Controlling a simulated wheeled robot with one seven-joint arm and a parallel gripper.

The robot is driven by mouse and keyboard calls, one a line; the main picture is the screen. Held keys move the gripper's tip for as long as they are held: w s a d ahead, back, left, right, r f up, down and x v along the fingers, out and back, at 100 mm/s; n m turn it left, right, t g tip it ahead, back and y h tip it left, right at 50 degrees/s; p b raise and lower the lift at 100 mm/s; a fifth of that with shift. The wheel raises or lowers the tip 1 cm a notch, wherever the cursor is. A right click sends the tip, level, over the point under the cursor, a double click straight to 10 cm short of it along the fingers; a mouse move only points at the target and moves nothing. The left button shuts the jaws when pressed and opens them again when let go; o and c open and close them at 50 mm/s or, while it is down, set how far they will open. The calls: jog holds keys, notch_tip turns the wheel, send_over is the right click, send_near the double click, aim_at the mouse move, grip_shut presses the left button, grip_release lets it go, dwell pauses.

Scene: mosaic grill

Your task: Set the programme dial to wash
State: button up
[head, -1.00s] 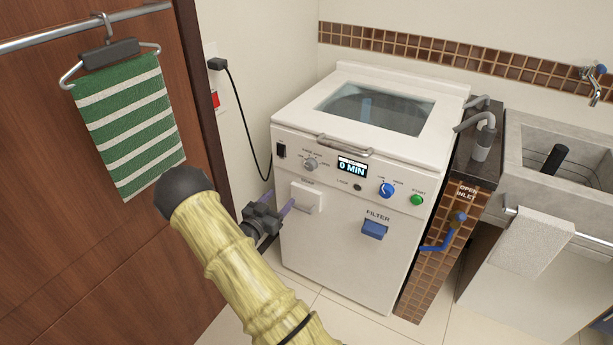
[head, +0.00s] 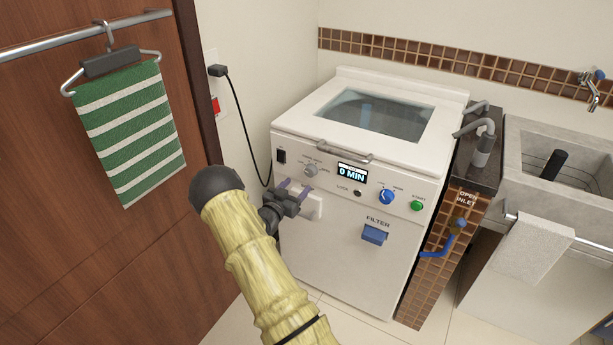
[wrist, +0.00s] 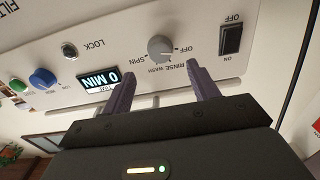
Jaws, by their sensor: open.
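The programme dial is a small grey knob (head: 311,171) on the upper left of the white washing machine's front panel. In the wrist view, which is upside down, the dial (wrist: 160,48) has OFF, RINSE, WASH and SPIN printed around it. I cannot tell which mark it points at. My gripper (head: 295,189) is open and empty, with purple fingers, just in front of the panel and a little below left of the dial. In the wrist view the fingertips (wrist: 160,74) lie to either side of the dial, apart from it.
The panel also carries a black ON/OFF switch (wrist: 231,40), a display reading 0 MIN (head: 352,172), a blue knob (head: 386,191) and a green START button (head: 417,206). A metal lid handle (head: 343,153) is above the panel.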

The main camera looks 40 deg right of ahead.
aim_at(309, 173)
jog(key=x, duration=0.7)
jog(key=shift+w+d, duration=0.1)
jog(key=shift+d, duration=0.15)
jog(key=c, duration=1)
